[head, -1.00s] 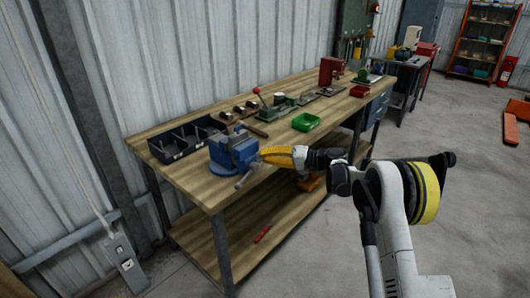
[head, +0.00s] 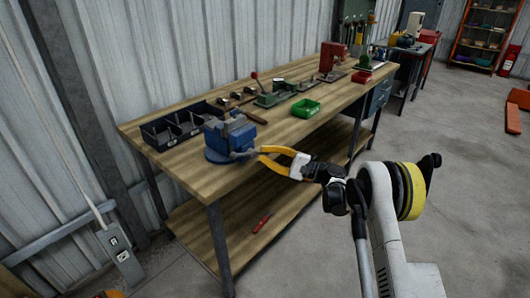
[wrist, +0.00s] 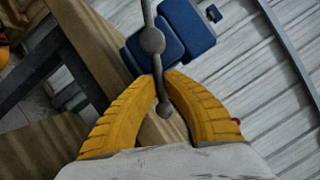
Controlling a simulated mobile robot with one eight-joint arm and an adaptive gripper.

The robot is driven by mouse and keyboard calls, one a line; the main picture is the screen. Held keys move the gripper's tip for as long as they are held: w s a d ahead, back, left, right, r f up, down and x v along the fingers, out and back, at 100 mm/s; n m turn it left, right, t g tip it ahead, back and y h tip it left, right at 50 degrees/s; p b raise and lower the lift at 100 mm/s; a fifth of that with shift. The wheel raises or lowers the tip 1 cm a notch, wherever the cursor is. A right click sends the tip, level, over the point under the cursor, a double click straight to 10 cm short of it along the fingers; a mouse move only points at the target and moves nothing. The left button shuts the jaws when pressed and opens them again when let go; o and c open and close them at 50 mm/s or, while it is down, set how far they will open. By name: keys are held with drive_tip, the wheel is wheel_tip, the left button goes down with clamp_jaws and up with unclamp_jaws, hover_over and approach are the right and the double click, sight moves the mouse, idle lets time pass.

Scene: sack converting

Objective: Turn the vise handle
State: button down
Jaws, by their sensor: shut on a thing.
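A blue bench vise (head: 228,136) sits at the near left corner of the wooden workbench. Its grey handle bar (wrist: 160,85) runs through a round hub, with a ball at its lower end in the wrist view. The blue vise body (wrist: 183,30) is behind the hub there. My gripper (wrist: 164,74) has yellow fingers shut on the handle bar, one on each side, between hub and end ball. In the head view my gripper (head: 259,153) reaches the vise front from the right, its fingers bowed apart behind the tips. The handle is small and partly hidden there.
A red tool (head: 261,222) lies on the lower shelf.

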drive_tip(key=shift+s+a+f+m, duration=0.15)
drive_tip(key=shift+f+m, duration=0.1)
drive_tip(key=shift+m, duration=0.25)
drive_tip(key=c, duration=1.4)
unclamp_jaws()
drive_tip(key=shift+c, duration=0.2)
drive_tip(key=v, duration=1.2)
drive_tip(key=shift+f, duration=0.2)
